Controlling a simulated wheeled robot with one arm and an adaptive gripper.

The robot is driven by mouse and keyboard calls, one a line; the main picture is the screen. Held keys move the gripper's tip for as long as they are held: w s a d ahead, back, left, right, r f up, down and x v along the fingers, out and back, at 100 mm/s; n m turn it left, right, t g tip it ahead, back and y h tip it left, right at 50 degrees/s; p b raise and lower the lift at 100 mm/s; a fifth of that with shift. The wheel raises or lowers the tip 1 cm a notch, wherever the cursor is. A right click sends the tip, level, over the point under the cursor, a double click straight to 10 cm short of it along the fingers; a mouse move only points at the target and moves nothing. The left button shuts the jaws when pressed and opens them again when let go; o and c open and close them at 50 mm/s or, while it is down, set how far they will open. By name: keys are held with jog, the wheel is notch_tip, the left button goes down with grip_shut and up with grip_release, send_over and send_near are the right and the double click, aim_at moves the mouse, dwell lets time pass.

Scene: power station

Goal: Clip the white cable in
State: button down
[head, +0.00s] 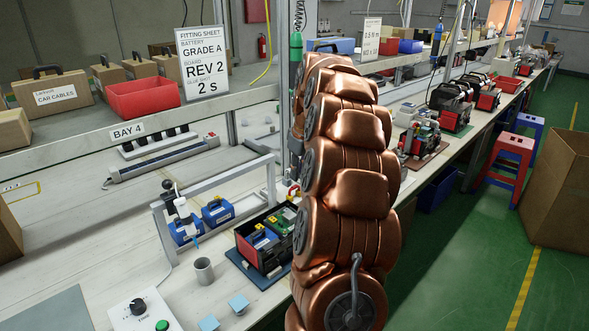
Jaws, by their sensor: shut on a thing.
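An open black and red unit (265,243) sits on a blue mat on the bench, left of my arm. It holds a blue block with yellow parts and a green board. Its right side is partly covered by my arm. I cannot make out the white cable.
A grey cup (204,270), light blue pads (238,303) and a knob box (145,311) lie in front. A fitting sheet (207,64) stands on the shelf. Stools (505,163) and a carton (560,190) stand right.

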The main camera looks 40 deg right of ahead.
notch_tip(320, 180, down, 6)
jog(key=b, duration=0.1)
jog(key=shift+f, duration=0.2)
dwell(0.3)
jog(key=shift+s+a+b, duration=0.1)
jog(key=shift+s+b, duration=0.05)
jog(key=shift+b, duration=0.3)
dwell(0.6)
jog(key=shift+f+b, duration=0.7)
jog(key=shift+f, duration=0.65)
dwell(1.1)
jog(key=c, duration=1.7)
grip_release()
grip_shut()
jog(key=shift+f, duration=0.2)
jog(key=o, duration=0.6)
grip_release()
